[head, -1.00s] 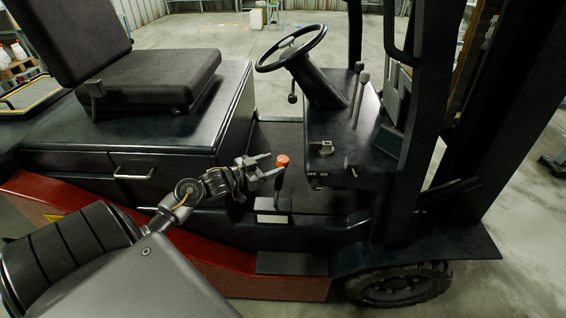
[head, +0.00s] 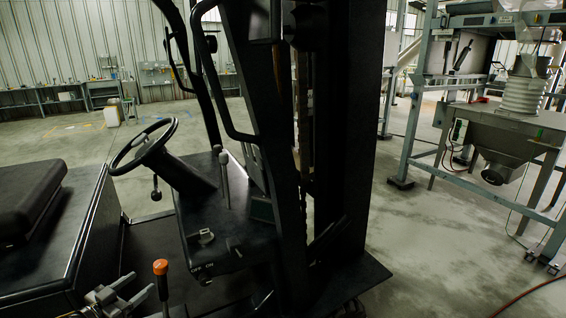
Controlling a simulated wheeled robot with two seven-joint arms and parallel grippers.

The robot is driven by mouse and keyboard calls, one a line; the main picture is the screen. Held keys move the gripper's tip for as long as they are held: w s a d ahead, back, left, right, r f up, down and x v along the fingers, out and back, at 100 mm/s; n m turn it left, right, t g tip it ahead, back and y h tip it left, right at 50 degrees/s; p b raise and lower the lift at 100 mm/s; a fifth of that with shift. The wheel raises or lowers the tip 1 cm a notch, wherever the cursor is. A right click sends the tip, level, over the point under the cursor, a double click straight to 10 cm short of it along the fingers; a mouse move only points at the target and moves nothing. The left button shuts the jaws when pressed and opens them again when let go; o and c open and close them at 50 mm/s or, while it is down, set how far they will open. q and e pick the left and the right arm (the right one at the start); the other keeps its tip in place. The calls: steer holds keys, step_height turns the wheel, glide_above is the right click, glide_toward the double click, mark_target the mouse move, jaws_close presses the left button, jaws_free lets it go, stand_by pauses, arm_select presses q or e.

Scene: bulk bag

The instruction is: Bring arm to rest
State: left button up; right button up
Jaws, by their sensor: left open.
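My left gripper (head: 118,294) shows at the bottom left of the head view, cut off by the lower edge. Its jaws are open and empty. They are just left of the lever with an orange knob (head: 161,267) and look apart from it. The lever stands upright on the black forklift. The rest of my left arm is below the picture. My right gripper is not in view.
The forklift's steering wheel (head: 143,146), seat (head: 28,200) and dash (head: 222,235) are at the left. Its black mast (head: 345,130) rises mid-picture. A grey frame with a hopper (head: 505,135) stands at the right. Concrete floor (head: 425,235) lies open between.

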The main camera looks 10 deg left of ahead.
arm_select(q)
steer(key=s+d+f+n+g+y, duration=0.1)
steer(key=s+d+f+g+y, duration=0.35)
steer(key=s+d+f, duration=0.5)
steer(key=s+d+f+g, duration=0.2)
steer(key=s+d+g, duration=0.2)
steer(key=s+d, duration=0.4)
steer(key=s+d+f+g, duration=0.2)
steer(key=s+d+g, duration=0.3)
steer(key=s, duration=0.4)
step_height(320, 180, down, 27)
steer(key=s, duration=0.2)
steer(key=s+a+f+g, duration=0.1)
steer(key=s+a+f, duration=0.1)
steer(key=s+f, duration=1.2)
steer(key=shift+s+f+g, duration=0.35)
steer(key=shift+s, duration=0.45)
